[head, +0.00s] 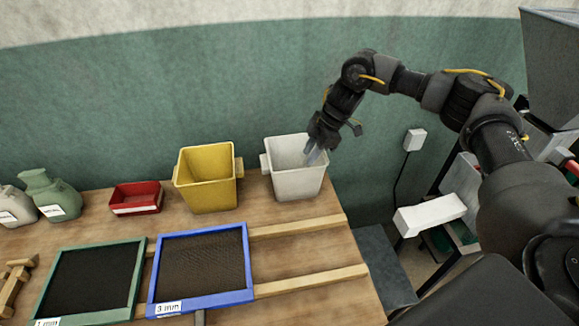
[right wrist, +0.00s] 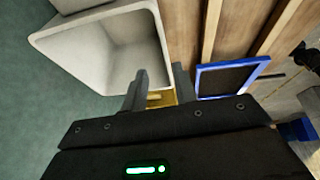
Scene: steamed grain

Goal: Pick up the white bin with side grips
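The white bin (head: 297,184) stands upright at the back right of the wooden table. A side grip (head: 265,163) juts from its left side; any grip on its right is hidden by my gripper. My right gripper (head: 314,155) reaches down from above at the bin's right rear rim. In the right wrist view the white bin (right wrist: 95,50) fills the upper left. The right gripper's fingers (right wrist: 161,88) are apart there, one in front of the bin's inside and the other past its wall. Whether they touch the bin I cannot tell. My left gripper is out of view.
A yellow bin (head: 207,182) stands just left of the white bin. A red tray (head: 137,198) and green-grey jars (head: 52,196) are further left. Green-framed (head: 92,280) and blue-framed (head: 200,268) sieves lie in front. A white box (head: 430,214) is off the table's right edge.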

